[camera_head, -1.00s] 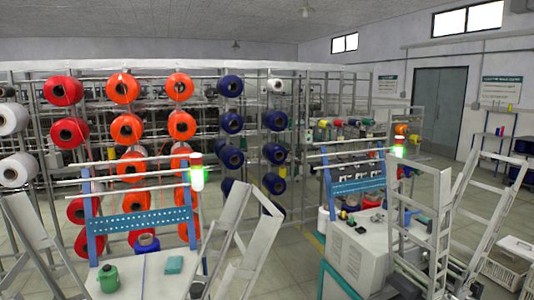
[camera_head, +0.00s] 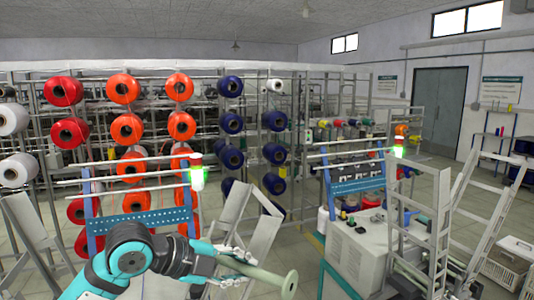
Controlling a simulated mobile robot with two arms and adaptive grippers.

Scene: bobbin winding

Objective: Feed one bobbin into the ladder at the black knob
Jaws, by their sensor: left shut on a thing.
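My left gripper (camera_head: 232,267) comes in from the bottom left and is shut on a bobbin (camera_head: 266,275). The bobbin is a slim grey-green spool, slanting slightly down to the right, with a round flange at its free end. The gripper hides part of it. A white ladder (camera_head: 438,225) stands at the right beside a white machine box, apart from the bobbin. A small dark knob (camera_head: 351,220) shows on the box top; its exact colour is hard to tell. Another white slanted frame (camera_head: 258,225) stands just behind the gripper. My right gripper is out of view.
The white machine box (camera_head: 352,258) stands right of the bobbin. A further slanted ladder (camera_head: 487,215) and a white crate (camera_head: 510,262) are at the far right. A rack of red, orange and blue yarn cones (camera_head: 126,130) fills the back left.

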